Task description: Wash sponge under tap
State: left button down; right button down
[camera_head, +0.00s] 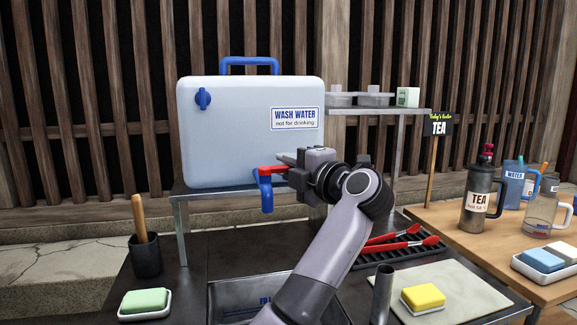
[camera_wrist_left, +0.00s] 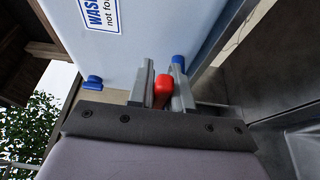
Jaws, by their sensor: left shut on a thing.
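A pale blue wash water tank (camera_head: 240,150) stands on a metal stand, with a blue tap (camera_head: 265,192) and red tap lever (camera_head: 271,170) at its lower front. My left gripper (camera_head: 288,168) is at the tap, shut on the red lever; the wrist view shows the lever (camera_wrist_left: 162,90) between the fingers (camera_wrist_left: 158,88). A metal sink basin (camera_head: 235,297) lies below, partly hidden by my left arm. A green sponge (camera_head: 144,300) sits on a white dish at the left. My right gripper is out of view.
A dark cup with a wooden handle (camera_head: 146,255) stands left of the basin. Red tongs (camera_head: 400,243) lie on a black rack to the right. A grey upright cylinder (camera_head: 382,292) stands beside the yellow sponge. A wooden table (camera_head: 450,219) holds tea and water jugs.

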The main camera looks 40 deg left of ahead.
pick_arm(q)
jog(key=shift+s+d+r+m+t+h+p, duration=0.15)
jog(key=shift+d+m+t+h+p, duration=0.15)
jog(key=shift+m+t+p, duration=0.35)
jog(key=shift+s+d+m+t+h+p, duration=0.1)
jog(key=shift+d+m+t+h+p, duration=0.25)
jog(key=shift+t+p, duration=0.5)
jog(key=shift+s+m+t+h+p, duration=0.1)
jog(key=shift+m+t+h+p, duration=0.45)
jog(key=shift+t+p, duration=0.25)
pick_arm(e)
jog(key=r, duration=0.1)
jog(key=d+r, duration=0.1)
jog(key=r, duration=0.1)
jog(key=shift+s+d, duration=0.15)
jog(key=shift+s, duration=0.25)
pick_arm(q)
jog(key=shift+f, duration=0.2)
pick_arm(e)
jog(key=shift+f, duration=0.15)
pick_arm(q)
jog(key=c, duration=1.1)
grip_release()
jog(key=shift+c, duration=0.2)
jog(key=shift+d, duration=0.1)
